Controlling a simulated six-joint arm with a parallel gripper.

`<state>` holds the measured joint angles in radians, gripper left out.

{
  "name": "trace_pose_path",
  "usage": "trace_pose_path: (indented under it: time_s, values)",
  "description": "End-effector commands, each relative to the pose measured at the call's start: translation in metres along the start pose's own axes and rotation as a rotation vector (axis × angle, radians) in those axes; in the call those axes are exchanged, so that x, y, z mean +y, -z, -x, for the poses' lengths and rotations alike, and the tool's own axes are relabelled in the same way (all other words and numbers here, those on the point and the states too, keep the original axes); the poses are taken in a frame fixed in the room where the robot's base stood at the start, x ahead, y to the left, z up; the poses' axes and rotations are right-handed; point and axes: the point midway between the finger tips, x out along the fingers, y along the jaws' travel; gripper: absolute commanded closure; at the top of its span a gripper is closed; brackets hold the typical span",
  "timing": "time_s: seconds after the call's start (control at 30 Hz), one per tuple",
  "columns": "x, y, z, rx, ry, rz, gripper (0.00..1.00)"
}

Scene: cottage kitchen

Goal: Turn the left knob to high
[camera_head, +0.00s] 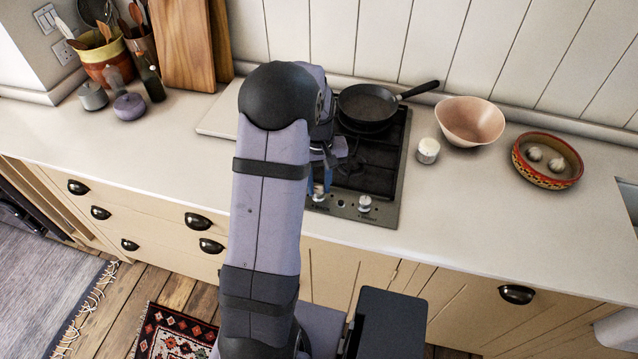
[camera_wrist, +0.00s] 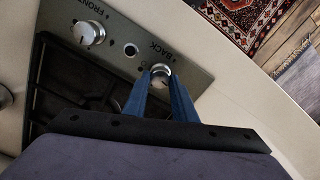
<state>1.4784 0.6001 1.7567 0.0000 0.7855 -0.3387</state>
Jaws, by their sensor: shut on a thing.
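In the wrist view the same knob (camera_wrist: 160,70), silver and round beside the word BACK, sits between my blue fingertips. My gripper (camera_wrist: 160,84) is shut on this knob; in the head view my gripper (camera_head: 318,187) points down at the strip. The knob's exact setting is too small to read. The other knob (camera_head: 365,203) stands free to the right; it shows by the word FRONT in the wrist view (camera_wrist: 88,33).
A black frying pan (camera_head: 367,103) sits on the back of the hob (camera_head: 383,160). A white candle (camera_head: 428,150), a pink bowl (camera_head: 470,120) and a patterned dish (camera_head: 560,180) stand to the right. The counter left of my arm is mostly clear.

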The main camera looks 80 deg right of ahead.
Motion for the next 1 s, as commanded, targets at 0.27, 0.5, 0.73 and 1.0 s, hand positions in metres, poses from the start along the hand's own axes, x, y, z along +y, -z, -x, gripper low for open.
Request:
trace_pose_path:
  time_s: [0.27,0.5,0.73,1.0]
  values:
    - [-0.0002,0.0009,0.0012,0.003,-0.001,0.111,0.98]
    - [-0.0002,0.001,0.0012,0.003,-0.001,0.138,0.98]
    - [-0.0002,0.0011,0.0013,0.003,-0.001,0.138,0.98]
    - [-0.0002,0.0007,0.0009,0.002,-0.001,0.137,0.68]
